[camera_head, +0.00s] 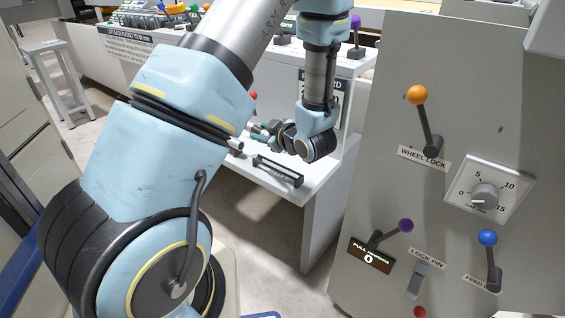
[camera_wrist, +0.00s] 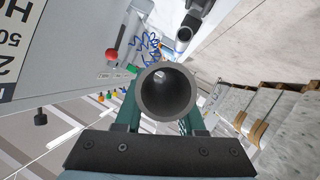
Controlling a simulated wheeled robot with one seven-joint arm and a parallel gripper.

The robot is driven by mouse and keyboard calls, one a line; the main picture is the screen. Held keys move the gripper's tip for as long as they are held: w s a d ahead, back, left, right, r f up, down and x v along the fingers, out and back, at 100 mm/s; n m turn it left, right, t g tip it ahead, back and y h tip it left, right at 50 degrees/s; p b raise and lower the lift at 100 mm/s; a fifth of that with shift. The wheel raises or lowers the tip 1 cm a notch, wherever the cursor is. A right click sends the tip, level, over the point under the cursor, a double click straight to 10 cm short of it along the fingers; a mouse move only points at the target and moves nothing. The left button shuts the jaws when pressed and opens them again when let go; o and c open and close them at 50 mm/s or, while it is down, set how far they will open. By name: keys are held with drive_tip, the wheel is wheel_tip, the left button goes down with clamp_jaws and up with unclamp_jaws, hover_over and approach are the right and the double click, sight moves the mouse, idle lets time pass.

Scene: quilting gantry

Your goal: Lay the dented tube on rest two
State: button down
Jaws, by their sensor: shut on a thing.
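My gripper (camera_head: 262,133) is over the white shelf (camera_head: 312,185) in the head view, partly hidden by my arm. In the wrist view its green fingers (camera_wrist: 160,112) are shut on a dark grey tube (camera_wrist: 144,106), seen end-on with its round hollow mouth toward the camera. No dent shows from this angle. A black bar-like holder (camera_head: 279,171) sits on the shelf below and right of my gripper. I cannot tell which rest it is.
A grey control panel (camera_head: 452,130) with knobbed levers stands close on the right. Another pale cylinder (camera_wrist: 184,36) shows beyond the held tube in the wrist view. A red-knobbed lever (camera_wrist: 113,55) is at its left. A white stool (camera_head: 58,80) stands far left.

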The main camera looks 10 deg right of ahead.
drive_tip(key=shift+s+d+f+n+y+b, duration=0.25)
drive_tip(key=shift+s+d+f+n+b, duration=0.15)
drive_tip(key=shift+s+d+f+b, duration=0.7)
drive_tip(key=shift+s+d+f+n+y+b, duration=0.35)
drive_tip(key=shift+d+f+b, duration=0.3)
drive_tip(key=shift+f, duration=0.8)
drive_tip(key=shift+s+d+f+n+y+b, duration=0.2)
drive_tip(key=shift+s+d+f+n+b, duration=0.4)
drive_tip(key=shift+f+b, duration=0.6)
drive_tip(key=shift+d+f, duration=0.1)
